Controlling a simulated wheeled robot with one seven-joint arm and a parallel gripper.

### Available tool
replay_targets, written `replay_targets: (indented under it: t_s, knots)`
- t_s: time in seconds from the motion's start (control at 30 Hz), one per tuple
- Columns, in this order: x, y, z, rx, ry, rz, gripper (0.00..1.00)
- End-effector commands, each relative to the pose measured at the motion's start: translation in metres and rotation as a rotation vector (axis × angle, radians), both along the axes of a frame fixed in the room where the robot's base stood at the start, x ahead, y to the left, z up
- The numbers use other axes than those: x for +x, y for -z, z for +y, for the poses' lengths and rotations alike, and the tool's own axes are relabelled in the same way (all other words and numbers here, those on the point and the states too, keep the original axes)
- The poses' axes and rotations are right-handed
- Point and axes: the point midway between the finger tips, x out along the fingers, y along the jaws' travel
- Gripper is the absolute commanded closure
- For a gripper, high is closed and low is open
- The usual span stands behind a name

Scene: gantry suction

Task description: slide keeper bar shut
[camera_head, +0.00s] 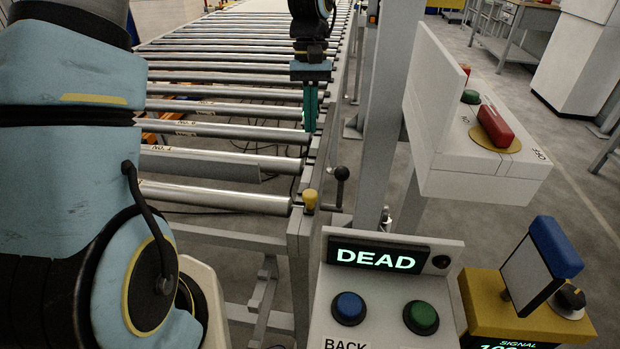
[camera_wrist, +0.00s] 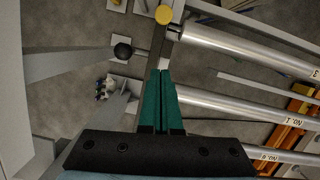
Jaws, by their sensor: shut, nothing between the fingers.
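A side rail (camera_head: 304,222) runs along the right ends of the conveyor rollers. A yellow knob (camera_head: 310,198) stands at its near end, and it also shows in the wrist view (camera_wrist: 164,14). I cannot tell for certain which piece is the keeper bar; a narrow strip (camera_wrist: 157,48) runs along the rail from the yellow knob towards my fingers. My gripper (camera_head: 311,128) has green fingers pressed together, pointing down over the rail beyond the yellow knob. The fingers show side by side in the wrist view (camera_wrist: 161,75), with nothing between them. I cannot tell whether the tips touch anything.
A black ball knob (camera_head: 341,173) stands right of the rail. A grey post (camera_head: 383,110) rises behind it. A button panel (camera_head: 388,300) reads DEAD, with blue and green buttons. A grey box (camera_head: 480,145) with a red switch overhangs at right. Rollers (camera_head: 215,197) fill the left.

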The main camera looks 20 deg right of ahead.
Motion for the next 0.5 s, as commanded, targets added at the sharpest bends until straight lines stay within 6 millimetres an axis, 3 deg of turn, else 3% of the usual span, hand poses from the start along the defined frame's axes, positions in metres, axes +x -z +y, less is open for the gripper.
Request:
replay_targets:
  t_s: [0.27,0.5]
  knots:
    - [0.0,0.001,0.001,0.0,-0.001,-0.001,1.0]
    - [-0.008,0.03,0.004,0.001,0.0,0.003,1.0]
